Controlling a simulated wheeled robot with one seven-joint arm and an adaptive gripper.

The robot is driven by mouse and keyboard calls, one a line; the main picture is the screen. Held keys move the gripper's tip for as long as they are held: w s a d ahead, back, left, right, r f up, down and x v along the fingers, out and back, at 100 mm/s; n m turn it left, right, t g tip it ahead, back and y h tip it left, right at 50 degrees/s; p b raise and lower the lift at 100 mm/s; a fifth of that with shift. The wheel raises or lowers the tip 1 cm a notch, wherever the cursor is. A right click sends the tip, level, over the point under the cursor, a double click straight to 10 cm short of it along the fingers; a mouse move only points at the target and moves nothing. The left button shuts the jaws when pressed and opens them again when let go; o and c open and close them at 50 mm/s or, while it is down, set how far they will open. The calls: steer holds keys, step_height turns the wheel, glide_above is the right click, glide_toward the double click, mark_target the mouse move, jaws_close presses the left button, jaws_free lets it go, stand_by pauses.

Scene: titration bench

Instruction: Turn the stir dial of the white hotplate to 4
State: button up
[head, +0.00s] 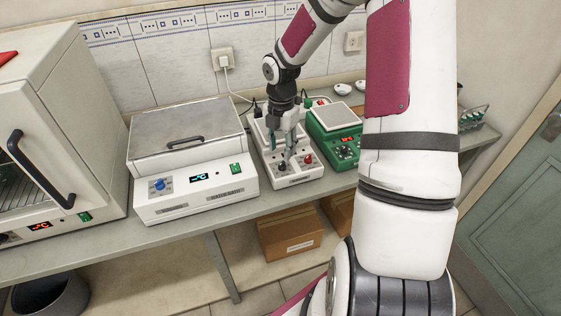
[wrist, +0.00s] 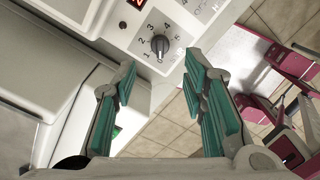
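The white hotplate (head: 292,180) stands on the bench in the head view, under my gripper. Its dark stir dial (wrist: 160,45) shows in the wrist view on the pale front panel, ringed by printed numbers, with 1, 2, 3 and 4 legible. I cannot tell for sure which number its pointer faces. My gripper (wrist: 160,65) is open, with its teal fingers apart and nothing between them. The dial lies just beyond the gap between the fingertips, apart from them. In the head view, my gripper (head: 286,146) hangs over the hotplate's front panel and hides part of it.
A green-cased device (head: 338,117) stands close on the right. A white lidded bath with a blue knob (head: 160,184) stands on the left. The bench front edge is close by.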

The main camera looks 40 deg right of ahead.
mark_target(281, 163)
step_height(281, 163, down, 6)
steer(key=shift+f, duration=0.1)
stand_by(0.4)
jaws_close()
